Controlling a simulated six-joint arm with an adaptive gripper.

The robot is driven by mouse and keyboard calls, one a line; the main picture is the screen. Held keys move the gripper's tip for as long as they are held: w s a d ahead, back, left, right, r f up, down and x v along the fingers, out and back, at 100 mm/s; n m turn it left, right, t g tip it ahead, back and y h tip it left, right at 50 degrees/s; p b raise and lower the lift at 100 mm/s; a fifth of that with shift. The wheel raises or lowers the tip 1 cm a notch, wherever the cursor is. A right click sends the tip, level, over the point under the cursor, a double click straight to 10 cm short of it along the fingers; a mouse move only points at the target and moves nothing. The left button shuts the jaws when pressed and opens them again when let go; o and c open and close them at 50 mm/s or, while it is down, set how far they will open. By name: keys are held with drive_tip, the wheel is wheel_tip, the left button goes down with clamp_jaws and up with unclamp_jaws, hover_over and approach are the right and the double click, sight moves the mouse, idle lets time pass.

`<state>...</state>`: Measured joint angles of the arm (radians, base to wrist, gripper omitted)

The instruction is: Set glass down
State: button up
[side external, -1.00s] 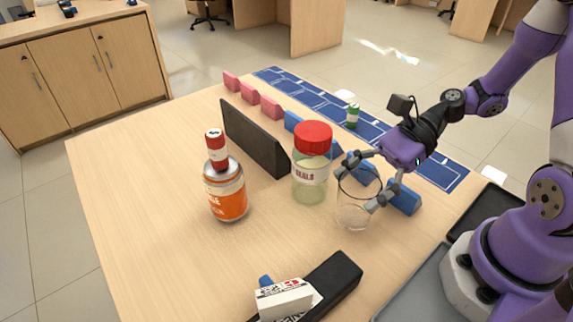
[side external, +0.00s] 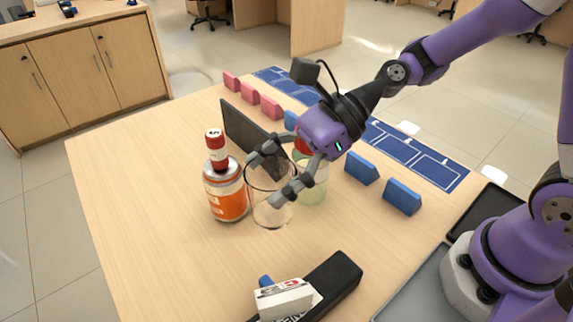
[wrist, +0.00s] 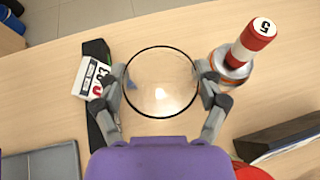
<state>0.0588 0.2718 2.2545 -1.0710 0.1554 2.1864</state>
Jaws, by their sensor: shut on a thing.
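In the wrist view the glass rim (wrist: 161,116) shows as a dark ring, with a fingertip of my gripper (wrist: 162,88) on each side. My gripper is shut on the glass. The glass's base is close to the tabletop (side external: 160,255); I cannot tell whether it touches.
An orange can (side external: 226,195) with a red-and-white roll (side external: 216,148) on top stands just left of the glass. A jar (side external: 313,188) is behind my gripper. A dark upright panel (side external: 238,130) stands behind. A black holder (side external: 335,280) with a white box (side external: 284,299) lies in front.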

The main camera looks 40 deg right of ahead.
drive_tip(key=s+a+r, duration=0.2)
drive_tip(key=a, duration=0.7)
drive_tip(key=s+a+r, duration=0.1)
drive_tip(key=s+a, duration=0.2)
drive_tip(key=a, duration=0.6)
drive_tip(key=shift+w+d+f, duration=0.3)
drive_tip(key=shift+w+f, duration=1.45)
drive_tip(key=shift+w, duration=0.15)
drive_tip(key=shift+w+d+f, duration=0.35)
drive_tip(key=shift+w+f, duration=1.4)
drive_tip(key=shift+w, duration=0.2)
drive_tip(key=shift+w+d+f, duration=0.3)
drive_tip(key=shift+w+f, duration=1.45)
drive_tip(key=shift+w, duration=0.15)
drive_tip(key=shift+f, duration=0.1)
drive_tip(key=o, duration=1.3)
